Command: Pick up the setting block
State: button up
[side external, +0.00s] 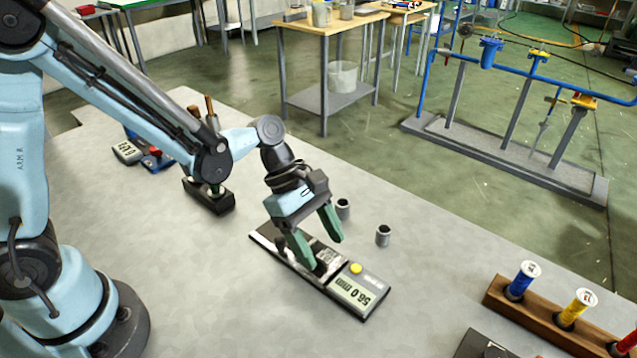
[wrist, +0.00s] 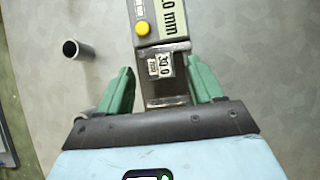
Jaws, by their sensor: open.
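The setting block, a small grey metal block with a white label that seems to read 39.0 (wrist: 160,66), sits on the long gauge, against the end of its display part. In the side view it is largely hidden by my fingers. The gauge (side external: 360,290) lies flat on the table, with a yellow button and a display reading 56.0 mm. My gripper (side external: 328,252) points down over the gauge. In the wrist view its two green fingers (wrist: 161,75) stand open on either side of the block, with a gap on each side.
A wooden rack (side external: 545,322) with coloured spools is at the lower right. A dark stand (side external: 208,197) and a small meter (side external: 127,152) are at the back left.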

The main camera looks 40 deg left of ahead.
jog(key=shift+x, duration=0.95)
jog(key=shift+c, duration=0.5)
grip_shut()
